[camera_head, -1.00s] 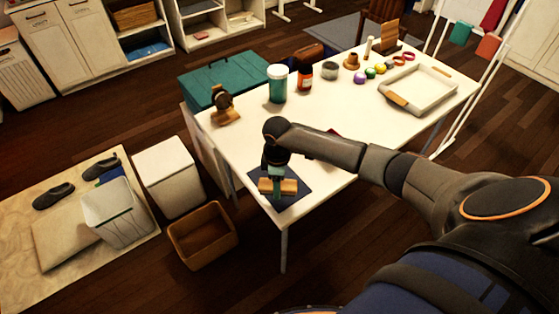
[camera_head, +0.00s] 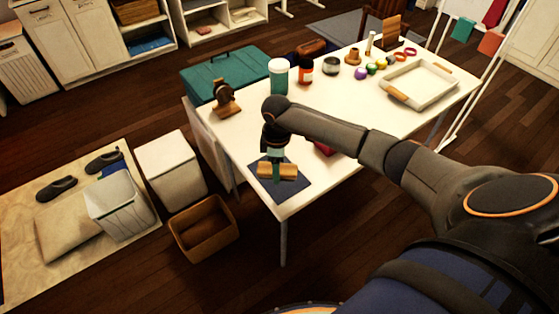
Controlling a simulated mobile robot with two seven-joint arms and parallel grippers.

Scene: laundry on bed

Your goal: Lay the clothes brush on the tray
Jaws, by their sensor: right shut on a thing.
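The clothes brush (camera_head: 289,172) shows as a wooden bar with a darker underside, over a dark blue mat (camera_head: 295,189) at the near left corner of the white table. My right gripper (camera_head: 276,172) points down and is shut on the brush near its middle. I cannot tell whether the brush touches the mat or hangs just above it. The tray (camera_head: 450,75) is white with wooden handles and lies empty at the table's right end, well away from the brush. My left gripper is not in view.
A red thing (camera_head: 324,148) lies partly behind my right arm. The table's middle is largely clear.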

